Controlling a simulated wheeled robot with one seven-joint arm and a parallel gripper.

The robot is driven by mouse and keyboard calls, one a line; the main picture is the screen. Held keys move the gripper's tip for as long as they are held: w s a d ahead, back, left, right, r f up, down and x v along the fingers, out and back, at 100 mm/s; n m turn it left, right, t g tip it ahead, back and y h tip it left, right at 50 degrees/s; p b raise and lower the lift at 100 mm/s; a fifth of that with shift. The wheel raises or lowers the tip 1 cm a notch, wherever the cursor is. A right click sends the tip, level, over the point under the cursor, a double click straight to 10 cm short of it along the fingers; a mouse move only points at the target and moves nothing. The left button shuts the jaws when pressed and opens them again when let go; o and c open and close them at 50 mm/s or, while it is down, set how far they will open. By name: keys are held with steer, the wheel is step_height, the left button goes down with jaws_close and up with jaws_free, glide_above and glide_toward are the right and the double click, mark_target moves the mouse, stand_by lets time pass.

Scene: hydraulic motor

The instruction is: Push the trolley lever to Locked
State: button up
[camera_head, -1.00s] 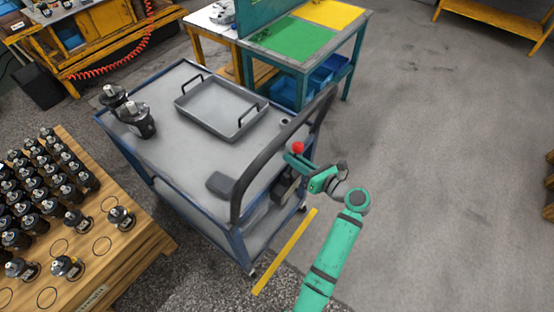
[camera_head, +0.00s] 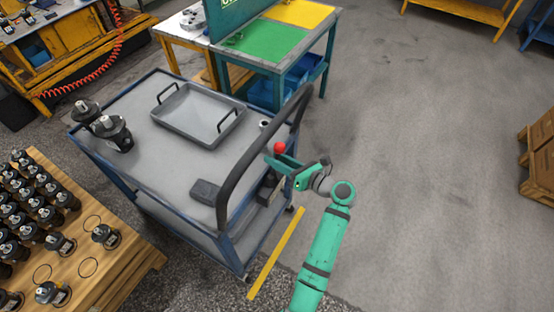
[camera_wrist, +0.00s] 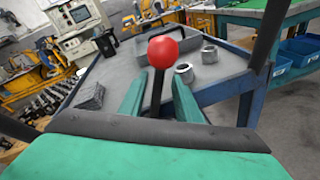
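The trolley lever's red knob (camera_head: 280,148) stands at the trolley's handle end, just outside the black push handle (camera_head: 236,170). In the wrist view, the red knob (camera_wrist: 164,52) tops a dark, nearly upright shaft (camera_wrist: 157,92). My gripper (camera_head: 288,164) is at the lever, just below the knob. In the wrist view, its green fingers (camera_wrist: 158,98) are apart, one on each side of the shaft. I cannot tell whether either finger touches it. The blue-framed trolley (camera_head: 170,150) has a grey top. No Locked marking is readable, and the lever's base is hidden.
On the trolley are a grey tray (camera_head: 198,118), two dark motors (camera_head: 113,133) and a small dark block (camera_head: 205,191). A wooden pallet table (camera_head: 110,270) with several motors stands at left. A green-and-yellow-topped table (camera_head: 270,40) is behind.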

steer(key=v, duration=1.1)
steer(key=shift+f, duration=0.2)
